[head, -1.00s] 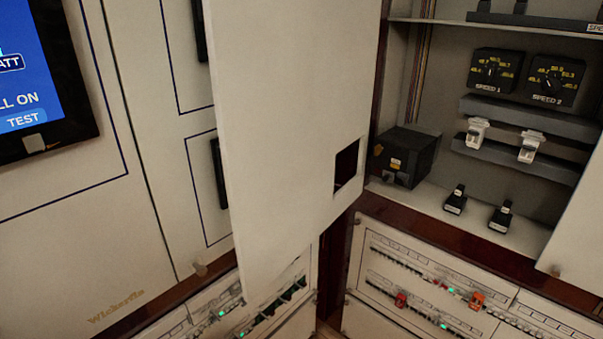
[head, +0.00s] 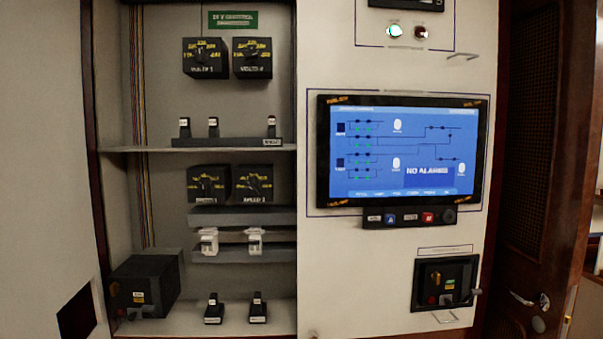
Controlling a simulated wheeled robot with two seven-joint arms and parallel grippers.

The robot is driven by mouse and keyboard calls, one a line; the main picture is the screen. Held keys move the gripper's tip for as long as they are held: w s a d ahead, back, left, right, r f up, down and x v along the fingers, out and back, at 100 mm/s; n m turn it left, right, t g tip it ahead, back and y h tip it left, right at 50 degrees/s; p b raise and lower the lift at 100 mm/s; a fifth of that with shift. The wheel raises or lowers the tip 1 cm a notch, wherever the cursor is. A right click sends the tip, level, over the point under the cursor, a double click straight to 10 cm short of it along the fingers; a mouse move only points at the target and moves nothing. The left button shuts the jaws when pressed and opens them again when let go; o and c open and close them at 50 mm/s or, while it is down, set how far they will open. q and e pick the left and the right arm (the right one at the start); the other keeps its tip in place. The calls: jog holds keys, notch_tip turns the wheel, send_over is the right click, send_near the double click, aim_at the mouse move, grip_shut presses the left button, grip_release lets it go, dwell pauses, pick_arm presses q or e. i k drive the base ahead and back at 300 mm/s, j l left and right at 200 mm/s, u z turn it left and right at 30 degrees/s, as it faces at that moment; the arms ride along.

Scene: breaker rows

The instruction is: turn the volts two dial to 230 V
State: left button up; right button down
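The volts two dial (head: 252,59) is the right one of a pair of black boxes with yellow scale marks, on the upper back wall of the open cabinet. Its pointer looks tilted toward the upper left, but the scale figures are too blurred to read. The volts one dial (head: 205,59) sits just left of it, its pointer near upright. Neither of my grippers shows in the head view.
Below a shelf (head: 200,149) are two speed dials (head: 252,184) and grey rails. A black box (head: 146,286) stands lower left. The open cabinet door (head: 45,150) fills the left side. A screen panel (head: 403,150) reading NO ALARMS is right of the cabinet.

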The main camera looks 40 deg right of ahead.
aim_at(251, 55)
jog(key=z, duration=1)
